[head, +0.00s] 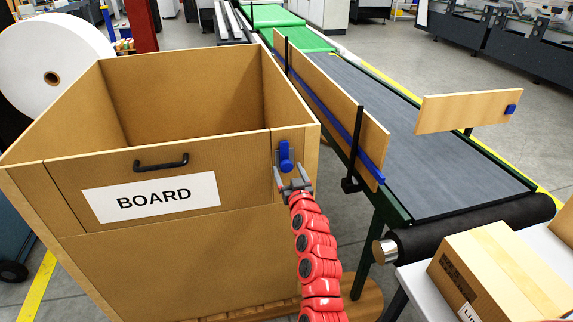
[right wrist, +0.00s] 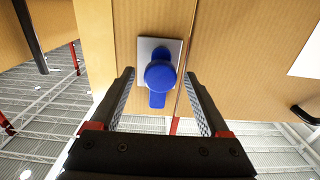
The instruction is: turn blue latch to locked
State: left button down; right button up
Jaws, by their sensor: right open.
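The blue latch (head: 286,157) sits on a grey plate at the upper right of the cardboard-brown BOARD bin's front (head: 110,255). Its bar stands upright. In the right wrist view the latch (right wrist: 160,75) shows a round knob over a vertical bar, on a pale plate beside a panel seam. My right gripper (head: 293,184) is open and empty just below and in front of the latch. In the right wrist view, its fingertips (right wrist: 160,74) appear on either side of the knob, with gaps on both sides; I cannot tell how far they reach along it. My left gripper is not in view.
A black handle (head: 161,162) and a BOARD label (head: 151,196) are on the bin's front flap. A conveyor (head: 400,120) with wooden side guides runs close to the right of the bin. A carton (head: 495,275) lies at the lower right. A white roll (head: 55,65) stands behind left.

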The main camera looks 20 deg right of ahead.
jog(key=shift+w, duration=1.15)
jog(key=shift+f, duration=0.1)
grip_shut()
